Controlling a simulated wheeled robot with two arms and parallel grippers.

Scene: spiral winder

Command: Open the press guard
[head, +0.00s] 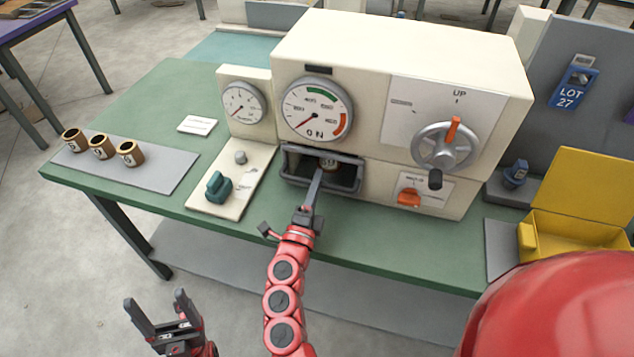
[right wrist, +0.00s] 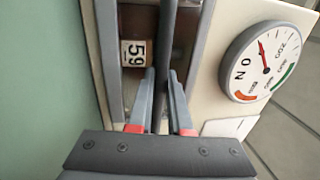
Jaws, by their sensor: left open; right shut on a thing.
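The press guard (head: 293,176) is a grey frame across the dark opening low on the cream machine, under the ON dial. In the right wrist view it shows as grey bars (right wrist: 187,45) running up the picture. My right gripper (head: 317,174) reaches in from the front; in the right wrist view its fingers (right wrist: 163,85) are shut on a grey bar of the guard. A brown cup with a tag reading 59 (right wrist: 138,53) stands behind the bars. My left gripper (head: 157,303) is open and empty, low at the left, away from the table.
Right of the guard are a handwheel (head: 446,146) with an orange pointer and an orange switch (head: 409,197). At left are a teal knob (head: 218,186) and several brown cups on a grey mat (head: 166,177). A yellow box (head: 568,237) stands at far right.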

